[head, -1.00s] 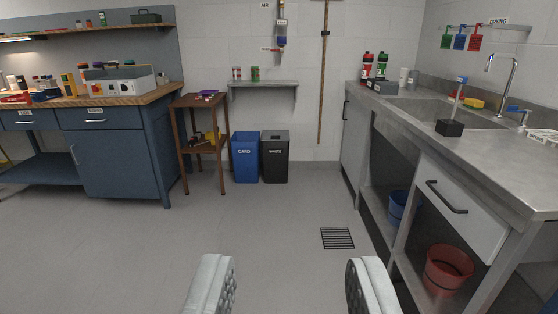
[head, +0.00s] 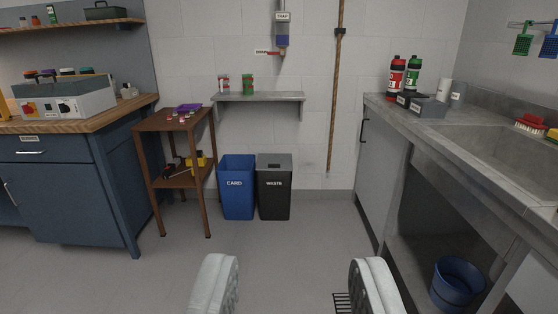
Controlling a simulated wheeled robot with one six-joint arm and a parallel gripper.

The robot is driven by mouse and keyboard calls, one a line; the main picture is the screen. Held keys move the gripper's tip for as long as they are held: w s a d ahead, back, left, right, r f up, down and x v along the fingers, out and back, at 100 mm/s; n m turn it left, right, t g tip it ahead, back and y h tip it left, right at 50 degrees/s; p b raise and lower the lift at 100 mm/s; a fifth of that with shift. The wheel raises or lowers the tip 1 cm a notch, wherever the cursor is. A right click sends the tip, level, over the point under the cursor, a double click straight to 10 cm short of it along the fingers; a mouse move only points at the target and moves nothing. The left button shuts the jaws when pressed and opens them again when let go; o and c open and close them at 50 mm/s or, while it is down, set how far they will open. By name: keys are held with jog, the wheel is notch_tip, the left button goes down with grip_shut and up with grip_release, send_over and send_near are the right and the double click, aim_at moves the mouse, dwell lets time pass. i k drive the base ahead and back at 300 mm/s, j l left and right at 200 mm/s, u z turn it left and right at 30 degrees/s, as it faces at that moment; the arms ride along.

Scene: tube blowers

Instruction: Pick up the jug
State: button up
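My gripper (head: 293,287) is open and empty, its two pale padded fingers at the bottom of the view above the grey floor. No thing that I can surely call a jug shows in this view.
A blue cabinet bench (head: 70,190) stands left, beside a small wooden stand (head: 174,124). A blue CARD bin (head: 237,190) and a black WASTE bin (head: 274,190) stand by the back wall. A blue bucket (head: 457,284) sits under the sink counter (head: 440,135). The middle floor is clear.

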aim_at(248, 79)
jog(key=i, duration=1.7)
jog(key=i+l+u, duration=0.15)
jog(key=i+u, duration=0.25)
jog(key=i, duration=0.3)
jog(key=i+l+u, duration=0.4)
jog(key=i, duration=0.3)
jog(key=i+l+u, duration=0.4)
jog(key=i+l, duration=0.2)
jog(key=i, duration=0.05)
